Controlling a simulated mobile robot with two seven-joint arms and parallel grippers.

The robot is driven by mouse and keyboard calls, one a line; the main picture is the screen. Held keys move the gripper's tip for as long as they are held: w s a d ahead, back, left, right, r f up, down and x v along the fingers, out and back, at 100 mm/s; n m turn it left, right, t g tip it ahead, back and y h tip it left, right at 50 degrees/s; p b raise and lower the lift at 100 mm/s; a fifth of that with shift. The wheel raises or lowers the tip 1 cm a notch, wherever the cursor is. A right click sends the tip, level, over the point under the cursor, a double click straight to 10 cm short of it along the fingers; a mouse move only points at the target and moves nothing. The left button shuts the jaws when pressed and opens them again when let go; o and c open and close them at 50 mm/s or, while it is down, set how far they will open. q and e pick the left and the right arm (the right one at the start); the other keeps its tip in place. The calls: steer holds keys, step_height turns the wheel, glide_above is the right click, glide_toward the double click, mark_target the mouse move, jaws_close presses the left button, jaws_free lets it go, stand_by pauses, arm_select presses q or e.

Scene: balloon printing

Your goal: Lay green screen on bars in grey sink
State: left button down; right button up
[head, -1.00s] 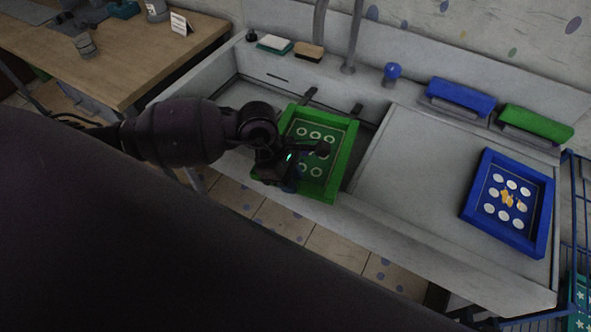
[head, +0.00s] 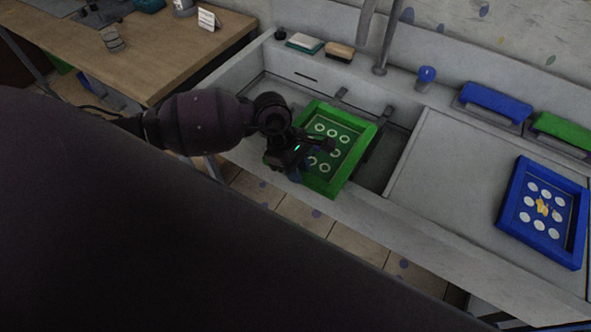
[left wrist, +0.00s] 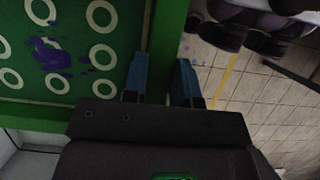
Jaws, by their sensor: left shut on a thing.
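The green screen (head: 361,131) is a green frame with rows of white rings, seen over the grey sink (head: 398,139) in the head view. My left gripper (head: 300,160) is shut on the frame's near-left side. In the left wrist view the two blue fingertips (left wrist: 160,82) sit on either side of the green frame bar, and the screen (left wrist: 60,60) shows a purple smear among its rings. Dark bars (head: 341,93) show at the sink's back edge beyond the screen. Whether the screen touches the bars I cannot tell. My right gripper is not in view.
A blue screen (head: 519,190) lies on the flat counter (head: 450,170) to the right. A blue knob (head: 426,76), a sponge (head: 340,50) and the tap (head: 383,50) stand along the back ledge. A wooden table (head: 180,50) is at the left.

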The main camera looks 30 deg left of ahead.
mark_target(323, 136)
arm_select(q)
steer(key=shift+w+f+b, duration=0.15)
steer(key=shift+w+b, duration=0.2)
steer(key=shift+w, duration=0.7)
steer(key=shift+w+f+b, duration=0.1)
steer(key=shift+w+b, duration=0.3)
steer(key=shift+w, duration=1.25)
steer(key=shift+w+f+b, duration=0.2)
steer(key=shift+w+b, duration=0.7)
steer(key=shift+w, duration=0.45)
steer(key=shift+w+d+f+b, duration=0.15)
steer(key=shift+w+b, duration=0.5)
steer(key=shift+w, duration=0.65)
steer(key=shift+w+f+b, duration=0.95)
steer(key=shift+f, duration=0.05)
steer(key=shift+w+f+b, duration=0.9)
steer(key=shift+w+f, duration=0.05)
steer(key=shift+w, duration=0.05)
steer(key=shift+w+f+b, duration=0.45)
steer(key=shift+f+b, duration=0.45)
steer(key=shift+f, duration=0.35)
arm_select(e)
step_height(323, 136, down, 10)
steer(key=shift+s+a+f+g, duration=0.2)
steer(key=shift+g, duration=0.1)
